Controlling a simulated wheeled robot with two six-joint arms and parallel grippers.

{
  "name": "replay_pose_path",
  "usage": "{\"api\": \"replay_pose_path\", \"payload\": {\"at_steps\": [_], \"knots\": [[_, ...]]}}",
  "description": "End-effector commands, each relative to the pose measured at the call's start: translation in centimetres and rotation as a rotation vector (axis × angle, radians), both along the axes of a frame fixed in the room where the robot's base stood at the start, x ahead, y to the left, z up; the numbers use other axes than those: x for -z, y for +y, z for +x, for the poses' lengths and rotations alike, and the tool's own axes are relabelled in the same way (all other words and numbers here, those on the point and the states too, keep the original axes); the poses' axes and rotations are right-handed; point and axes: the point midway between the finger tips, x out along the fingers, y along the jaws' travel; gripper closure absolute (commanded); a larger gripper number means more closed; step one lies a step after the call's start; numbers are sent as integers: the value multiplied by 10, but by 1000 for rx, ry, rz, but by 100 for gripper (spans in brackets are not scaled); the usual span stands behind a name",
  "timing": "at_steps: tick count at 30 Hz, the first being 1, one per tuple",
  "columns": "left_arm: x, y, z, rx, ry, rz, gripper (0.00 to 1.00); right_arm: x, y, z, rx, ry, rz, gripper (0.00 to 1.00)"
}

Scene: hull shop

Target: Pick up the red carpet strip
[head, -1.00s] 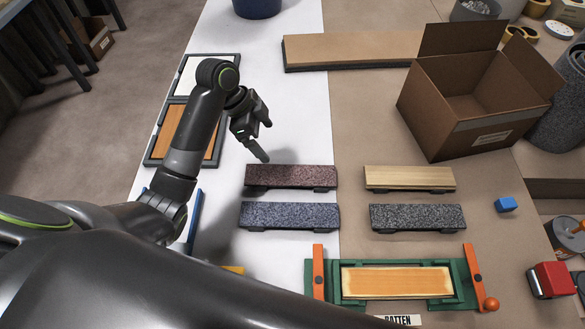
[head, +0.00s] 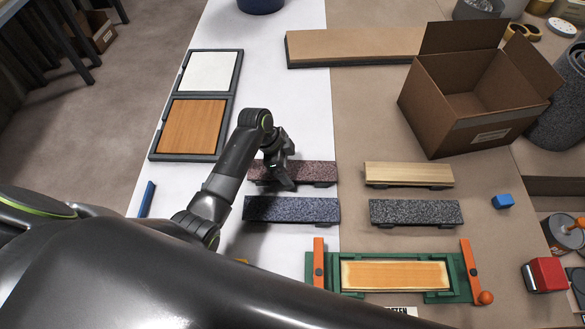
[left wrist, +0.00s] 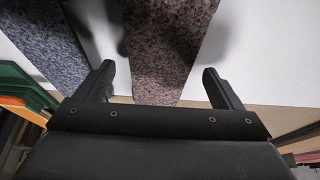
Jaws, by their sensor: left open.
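The red carpet strip (head: 311,172) is a speckled dark red-brown strip on a low dark stand, at the middle of the bench in the head view. My left gripper (head: 283,181) is over its left part and hides some of it. In the left wrist view the red strip (left wrist: 165,50) runs between the two open fingers of my left gripper (left wrist: 160,88). Nothing is held, and I cannot tell how far above the strip the fingers are. My right gripper is not in view.
A blue-grey carpet strip (head: 291,210) lies just in front of the red one. A pale wood strip (head: 408,174) and a dark grey speckled strip (head: 415,212) lie to the right. A green frame (head: 330,283) with orange levers stands in front. An open cardboard box (head: 455,117) stands behind right.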

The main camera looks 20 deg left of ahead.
Motion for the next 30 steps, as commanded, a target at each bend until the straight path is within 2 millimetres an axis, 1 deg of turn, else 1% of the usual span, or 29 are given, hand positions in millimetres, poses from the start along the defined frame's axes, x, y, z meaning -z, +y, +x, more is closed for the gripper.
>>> {"api": "replay_pose_path", "payload": {"at_steps": [3, 8, 11, 18, 20, 26, 30], "knots": [[4, -1, 0, 0, -1, 1, 11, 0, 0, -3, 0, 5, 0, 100], [4, -1, 1, 0, -1, 0, 11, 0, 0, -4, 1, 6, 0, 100], [4, -1, 1, 0, -1, 0, 21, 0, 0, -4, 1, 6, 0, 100], [3, -1, 1, 0, -1, 0, 53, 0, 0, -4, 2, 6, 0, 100], [3, -1, 0, 0, -1, 0, 60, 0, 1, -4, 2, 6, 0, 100], [3, -1, 1, 0, -1, 0, 60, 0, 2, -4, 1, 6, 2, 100], [-5, -1, 1, 0, -2, 0, 60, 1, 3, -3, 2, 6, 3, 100]]}}
